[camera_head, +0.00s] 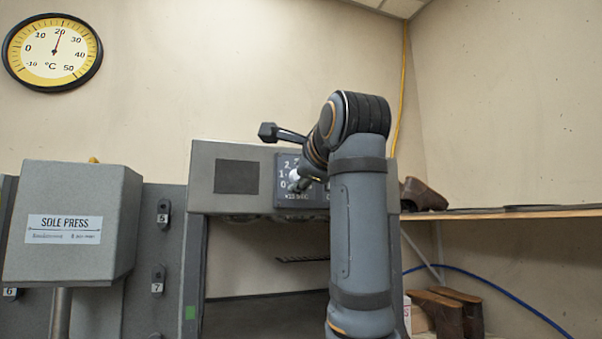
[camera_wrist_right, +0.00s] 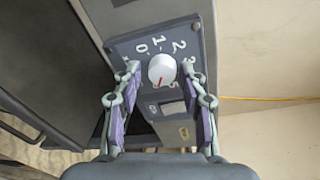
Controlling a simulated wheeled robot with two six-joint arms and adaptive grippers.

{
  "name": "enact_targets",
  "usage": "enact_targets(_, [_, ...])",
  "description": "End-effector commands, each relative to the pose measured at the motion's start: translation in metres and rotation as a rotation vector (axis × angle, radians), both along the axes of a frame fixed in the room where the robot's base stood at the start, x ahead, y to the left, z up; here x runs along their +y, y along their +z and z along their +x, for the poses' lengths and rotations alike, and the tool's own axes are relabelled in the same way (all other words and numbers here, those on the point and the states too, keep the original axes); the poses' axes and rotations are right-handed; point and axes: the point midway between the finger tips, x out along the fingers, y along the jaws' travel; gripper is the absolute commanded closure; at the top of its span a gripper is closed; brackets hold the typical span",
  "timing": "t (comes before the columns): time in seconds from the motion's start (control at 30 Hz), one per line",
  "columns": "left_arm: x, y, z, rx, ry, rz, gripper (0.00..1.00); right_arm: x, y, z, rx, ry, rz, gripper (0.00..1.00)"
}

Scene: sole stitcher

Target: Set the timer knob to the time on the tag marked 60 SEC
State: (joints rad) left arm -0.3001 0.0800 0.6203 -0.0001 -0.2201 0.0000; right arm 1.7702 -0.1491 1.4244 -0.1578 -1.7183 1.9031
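The timer knob (camera_wrist_right: 161,68) is white with a short red mark on the lower part of its face in the right wrist view. It sits on a dark dial plate (camera_wrist_right: 125,46) with numerals around it; 0, 1 and 2 read clearly. In the head view the dial plate (camera_head: 283,163) shows 0, 1, 2 and "x15 SEC" below. My right gripper (camera_wrist_right: 161,80) is open, with one finger on each side of the knob and a gap at both sides. In the head view my right arm covers part of the plate. I see no tag reading 60 SEC. My left gripper is out of view.
A grey SOLE PRESS box (camera_head: 75,270) stands at the left. The dial plate is on a grey machine housing (camera_head: 205,190) with an open space below. A wooden shelf (camera_head: 520,213) with a shoe (camera_head: 420,195) is at the right.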

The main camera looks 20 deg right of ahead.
Motion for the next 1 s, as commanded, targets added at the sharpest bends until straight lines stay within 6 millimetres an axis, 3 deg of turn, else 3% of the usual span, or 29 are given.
enact_targets(0.37, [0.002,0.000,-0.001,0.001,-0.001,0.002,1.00,0.000,0.003,-0.005,-0.007,0.000,0.000,0.47])
enact_targets(0.7, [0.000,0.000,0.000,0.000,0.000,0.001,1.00,0.001,0.008,-0.063,-0.006,0.000,-0.001,0.47])
enact_targets(1.0, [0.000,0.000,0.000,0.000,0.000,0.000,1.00,0.001,0.007,-0.075,-0.003,0.000,-0.001,0.47])
